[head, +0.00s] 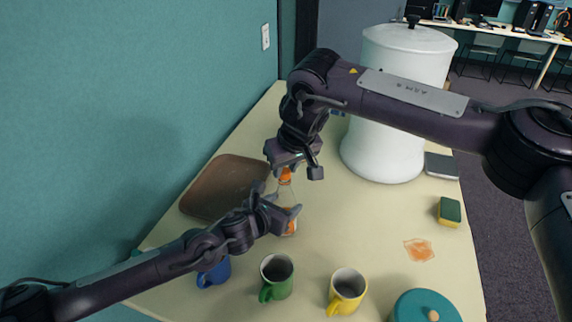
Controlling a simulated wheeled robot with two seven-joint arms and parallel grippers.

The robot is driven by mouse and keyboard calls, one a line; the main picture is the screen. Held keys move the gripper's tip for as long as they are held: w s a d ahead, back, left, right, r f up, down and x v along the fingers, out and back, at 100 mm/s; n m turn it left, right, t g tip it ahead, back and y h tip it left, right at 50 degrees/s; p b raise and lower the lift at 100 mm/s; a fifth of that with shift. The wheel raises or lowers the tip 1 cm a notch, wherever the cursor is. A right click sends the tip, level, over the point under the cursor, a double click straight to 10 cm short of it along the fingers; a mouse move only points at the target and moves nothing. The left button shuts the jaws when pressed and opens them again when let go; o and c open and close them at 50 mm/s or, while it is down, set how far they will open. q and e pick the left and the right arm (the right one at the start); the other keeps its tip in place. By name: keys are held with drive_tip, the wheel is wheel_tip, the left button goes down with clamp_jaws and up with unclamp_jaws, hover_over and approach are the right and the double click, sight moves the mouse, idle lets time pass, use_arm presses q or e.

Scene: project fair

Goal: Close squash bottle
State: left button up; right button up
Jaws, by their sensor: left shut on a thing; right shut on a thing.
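The squash bottle (291,228) stands upright on the table, clear with some orange squash in it. Its orange cap (286,174) is at the top of the neck. My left gripper (284,211) is shut on the bottle's body from the left. My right gripper (290,168) comes down from above and is shut on the orange cap. The cap appears to be on or right at the bottle's mouth; the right fingers partly hide the join, so I cannot tell how tightly it sits.
A brown tray (205,207) lies left of the bottle. Blue (214,274), green (277,280) and yellow (347,291) mugs stand in front, with a teal lidded pot (408,310). A large white urn (380,150) stands behind. A sponge (449,212) and an orange spill (419,250) are right.

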drive_tip(key=shift+f, duration=0.2)
use_arm(q)
clamp_jaws()
use_arm(e)
drive_tip(key=shift+f, duration=0.1)
drive_tip(key=m, duration=0.1)
drive_tip(key=m+h, duration=0.1)
drive_tip(key=m, duration=0.3)
drive_tip(key=shift+a+h, duration=0.25)
drive_tip(key=shift+h, duration=0.15)
drive_tip(key=m+h, duration=0.1)
drive_tip(key=m, duration=0.3)
drive_tip(key=shift+a+m+h, duration=0.2)
drive_tip(key=shift+m+h, duration=0.2)
drive_tip(key=shift+d, duration=0.1)
drive_tip(key=o, duration=0.9)
drive_tip(key=shift+o, duration=0.2)
